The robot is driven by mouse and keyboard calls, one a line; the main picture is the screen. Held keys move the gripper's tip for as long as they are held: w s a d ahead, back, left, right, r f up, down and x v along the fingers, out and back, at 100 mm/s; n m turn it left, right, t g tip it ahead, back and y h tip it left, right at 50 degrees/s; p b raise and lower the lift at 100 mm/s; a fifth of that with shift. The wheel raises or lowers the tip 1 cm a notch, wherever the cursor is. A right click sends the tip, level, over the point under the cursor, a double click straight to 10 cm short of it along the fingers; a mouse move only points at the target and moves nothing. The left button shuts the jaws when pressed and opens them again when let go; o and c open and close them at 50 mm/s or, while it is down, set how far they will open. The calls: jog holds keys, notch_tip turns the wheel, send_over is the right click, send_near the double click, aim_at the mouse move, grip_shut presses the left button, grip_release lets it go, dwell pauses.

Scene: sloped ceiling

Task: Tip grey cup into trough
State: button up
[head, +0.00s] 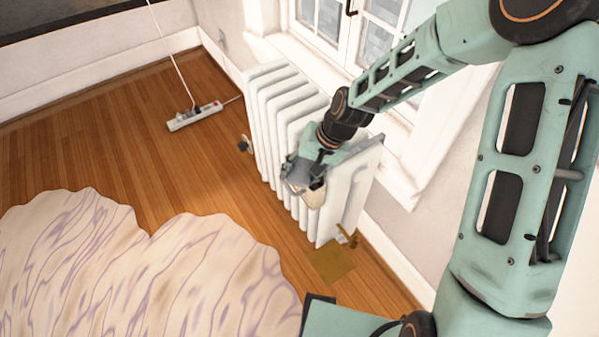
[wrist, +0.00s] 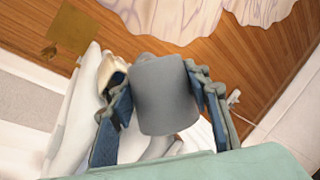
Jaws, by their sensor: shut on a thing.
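A plain grey cup (wrist: 165,95) sits between the two fingers of my gripper (wrist: 160,108) in the wrist view. The fingers are shut on its sides. In the head view my gripper (head: 304,178) holds the cup (head: 297,179) beside the upper part of the white radiator. I cannot tell how far the cup is tilted, and its inside is hidden. A small cream vessel, perhaps the trough, (head: 315,196) shows just below and right of the cup. It also shows in the wrist view (wrist: 108,74), partly behind the left finger.
The white ribbed radiator (head: 265,110) stands under the window, close to my gripper. A brass-coloured plate (head: 331,264) lies on the wooden floor near a valve (head: 347,237). A pale, purple-veined wavy surface (head: 140,270) fills the lower left.

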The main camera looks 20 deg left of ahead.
jog(key=shift+w+r+m+g+p, duration=0.25)
jog(key=shift+r+g+p, duration=0.2)
jog(key=shift+g+p, duration=0.65)
jog(key=shift+w+r+m+g+p, duration=0.2)
jog(key=shift+r+g+p, duration=0.25)
jog(key=shift+g+p, duration=0.6)
dwell(1.1)
jog(key=shift+w+a+r+g+p, duration=0.1)
jog(key=shift+w+r+g+p, duration=0.25)
jog(key=shift+g, duration=0.3)
jog(key=shift+w+r+m+g+b, duration=0.15)
jog(key=shift+w+m+g+b, duration=0.05)
jog(key=shift+g, duration=0.4)
jog(key=shift+w+r+m+g+b, duration=0.15)
jog(key=shift+w+g+b, duration=0.05)
jog(key=shift+g, duration=0.4)
dwell(2.9)
